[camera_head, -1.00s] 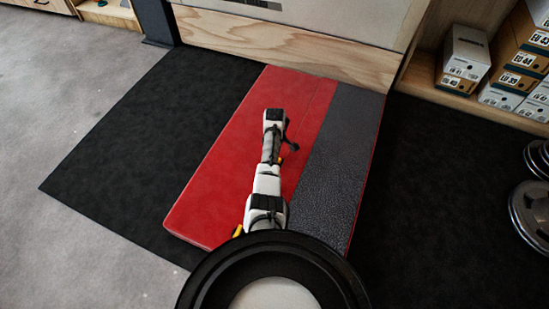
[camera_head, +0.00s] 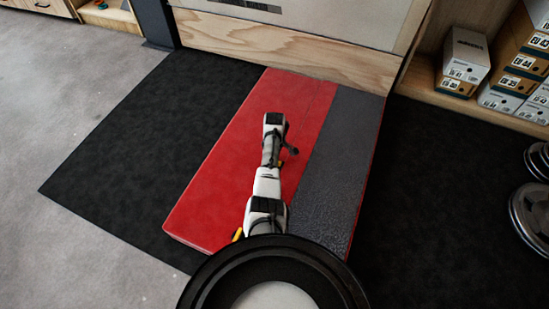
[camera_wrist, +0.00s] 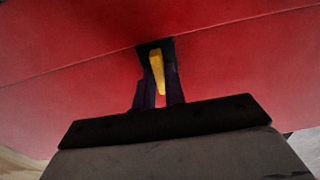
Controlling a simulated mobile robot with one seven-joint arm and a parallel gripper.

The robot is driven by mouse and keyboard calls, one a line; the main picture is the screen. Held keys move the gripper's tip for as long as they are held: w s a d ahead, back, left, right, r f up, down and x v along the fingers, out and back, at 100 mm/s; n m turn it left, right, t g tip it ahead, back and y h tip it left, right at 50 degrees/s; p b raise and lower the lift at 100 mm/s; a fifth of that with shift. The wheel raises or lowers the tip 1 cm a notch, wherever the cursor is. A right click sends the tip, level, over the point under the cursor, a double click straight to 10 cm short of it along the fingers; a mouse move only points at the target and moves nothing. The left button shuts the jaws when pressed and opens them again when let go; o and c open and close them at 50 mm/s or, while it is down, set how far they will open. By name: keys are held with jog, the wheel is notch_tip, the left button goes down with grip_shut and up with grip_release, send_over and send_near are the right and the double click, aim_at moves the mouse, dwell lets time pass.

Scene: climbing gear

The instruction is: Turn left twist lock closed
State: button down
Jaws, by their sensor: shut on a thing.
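In the wrist view a yellow lever (camera_wrist: 157,68), which I take to be the left twist lock's handle, stands against a small dark plate on the red padded surface. It points nearly straight up and down in the picture, with a slight tilt. My gripper (camera_wrist: 158,95) is shut on the lever, one dark finger on either side. The lever's lower end and the lock's inner parts are hidden. In the head view my arm reaches over the red pad (camera_head: 215,185), and the gripped lever cannot be made out.
A dark grey textured strip (camera_head: 335,165) runs along the pad's right side. A wooden panel (camera_head: 290,50) stands at the back. Shoe boxes (camera_head: 465,55) sit on a shelf at the right, with round weights (camera_head: 530,215) below. Black matting on the left is clear.

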jog(key=m+p, duration=0.1)
jog(key=m, duration=0.3)
jog(key=shift+r+m, duration=0.1)
jog(key=shift+m, duration=0.3)
jog(key=m+p, duration=0.1)
jog(key=m, duration=0.3)
jog(key=shift+m, duration=0.3)
jog(key=m, duration=0.4)
jog(key=shift+m+p, duration=0.3)
jog(key=shift+m, duration=1.8)
jog(key=c, duration=1.5)
grip_release()
jog(key=shift+o, duration=0.2)
